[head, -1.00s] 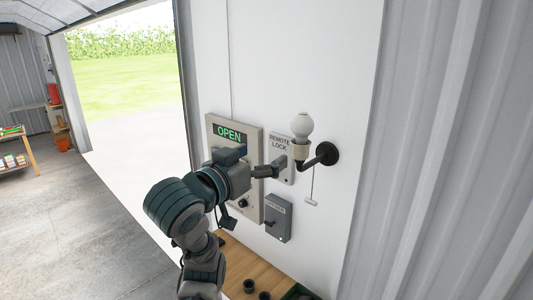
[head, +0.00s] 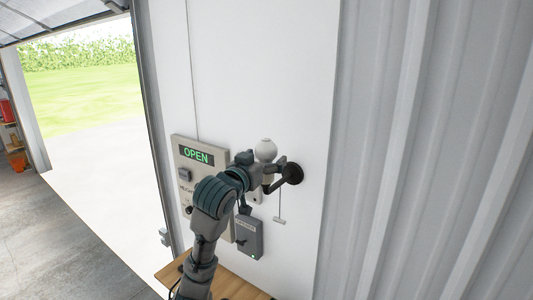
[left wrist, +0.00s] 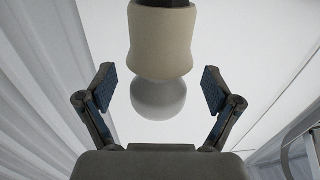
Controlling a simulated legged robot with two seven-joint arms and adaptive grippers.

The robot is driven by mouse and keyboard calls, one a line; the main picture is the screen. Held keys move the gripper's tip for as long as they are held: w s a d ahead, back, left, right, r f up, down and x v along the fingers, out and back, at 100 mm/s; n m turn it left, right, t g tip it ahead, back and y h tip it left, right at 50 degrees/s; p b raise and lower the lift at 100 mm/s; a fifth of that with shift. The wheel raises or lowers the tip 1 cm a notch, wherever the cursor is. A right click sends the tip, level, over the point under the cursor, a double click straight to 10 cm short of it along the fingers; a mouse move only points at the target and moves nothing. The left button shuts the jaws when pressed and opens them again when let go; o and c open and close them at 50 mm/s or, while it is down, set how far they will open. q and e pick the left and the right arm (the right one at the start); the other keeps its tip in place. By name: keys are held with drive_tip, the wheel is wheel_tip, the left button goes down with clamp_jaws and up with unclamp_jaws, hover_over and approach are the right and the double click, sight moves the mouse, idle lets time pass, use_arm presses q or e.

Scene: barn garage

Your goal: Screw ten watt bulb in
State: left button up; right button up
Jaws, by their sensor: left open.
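In the left wrist view the bulb (left wrist: 158,98) shows at the end of the cream socket (left wrist: 161,42). My left gripper (head: 268,163) is at the bulb and socket. In the left wrist view its two fingers (left wrist: 158,90) stand open, one on each side of the bulb, with gaps on both sides. My left gripper and wrist partly hide the socket in the head view. Whether the bulb is fully seated cannot be told. My right gripper is not in view.
A control panel (head: 184,152) reading OPEN is on the wall to the left. A grey switch box (head: 249,238) and a pull cord (head: 280,220) hang below the lamp. A wooden bench top (head: 238,287) lies under them. The open doorway is at left.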

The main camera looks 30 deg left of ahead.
use_arm(q)
drive_tip(key=shift+w+a+f, duration=0.1)
drive_tip(key=shift+w+a, duration=0.2)
drive_tip(key=shift+a, duration=0.05)
drive_tip(key=shift+d, duration=0.5)
drive_tip(key=c, duration=0.9)
drive_tip(key=shift+c, duration=0.3)
drive_tip(key=shift+h, duration=0.3)
drive_tip(key=m+h, duration=0.1)
drive_tip(key=h, duration=0.1)
drive_tip(key=m+h, duration=0.2)
drive_tip(key=m+g+h, duration=0.1)
drive_tip(key=h, duration=0.1)
drive_tip(key=shift+a+m+h, duration=0.3)
drive_tip(key=shift+m+h, duration=0.1)
drive_tip(key=shift+s+m+g+h, duration=0.1)
drive_tip(key=shift+m+g+h, duration=0.4)
drive_tip(key=shift+h, duration=0.4)
drive_tip(key=shift+d, duration=0.1)
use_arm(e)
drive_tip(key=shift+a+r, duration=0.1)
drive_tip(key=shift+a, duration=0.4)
use_arm(q)
drive_tip(key=shift+f, duration=0.1)
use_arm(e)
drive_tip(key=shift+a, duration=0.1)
